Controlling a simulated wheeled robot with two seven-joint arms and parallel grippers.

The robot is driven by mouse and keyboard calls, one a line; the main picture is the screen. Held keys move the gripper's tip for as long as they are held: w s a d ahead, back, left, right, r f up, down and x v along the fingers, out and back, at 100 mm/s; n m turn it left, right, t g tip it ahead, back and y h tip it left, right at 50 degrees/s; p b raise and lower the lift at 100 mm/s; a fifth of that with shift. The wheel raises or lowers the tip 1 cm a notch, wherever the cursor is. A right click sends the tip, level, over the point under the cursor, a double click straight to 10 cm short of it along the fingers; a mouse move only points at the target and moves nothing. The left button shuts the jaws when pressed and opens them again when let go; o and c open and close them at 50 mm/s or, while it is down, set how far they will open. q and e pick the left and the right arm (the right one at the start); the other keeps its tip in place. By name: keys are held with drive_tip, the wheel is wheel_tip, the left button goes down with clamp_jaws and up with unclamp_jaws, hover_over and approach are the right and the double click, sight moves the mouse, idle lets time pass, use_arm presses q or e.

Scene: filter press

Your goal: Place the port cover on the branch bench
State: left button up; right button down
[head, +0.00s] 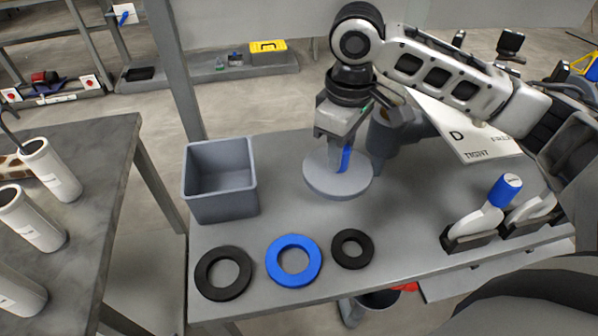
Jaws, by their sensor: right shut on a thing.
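The port cover (325,183) is a round grey disc with a blue-marked handle standing up from it. My right gripper (340,146) comes down from above and is shut on that handle. The disc is flat and low over the middle of the grey bench (405,225); I cannot tell whether its underside touches the top. The gripper hides part of the handle. My left gripper is not in view.
A grey open bin (222,205) stands left of the cover. A large black ring (205,273), a blue ring (273,262) and a smaller black ring (340,249) lie along the front. Blue-topped handles (504,190) stand at right. White cylinders (50,170) stand on another table.

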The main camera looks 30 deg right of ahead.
drive_tip(key=w+f, duration=0.2)
drive_tip(key=w+a+f, duration=0.1)
drive_tip(key=w+f, duration=0.1)
drive_tip(key=w, duration=0.1)
drive_tip(key=w+a+f, duration=0.1)
drive_tip(key=w+f, duration=0.2)
drive_tip(key=shift+f, duration=0.1)
drive_tip(key=shift+w+f, duration=0.2)
drive_tip(key=shift+f, duration=1.45)
drive_tip(key=c, duration=1.1)
unclamp_jaws()
drive_tip(key=shift+f, duration=0.15)
wheel_tip(320, 180, up, 12)
drive_tip(key=shift+r, duration=0.15)
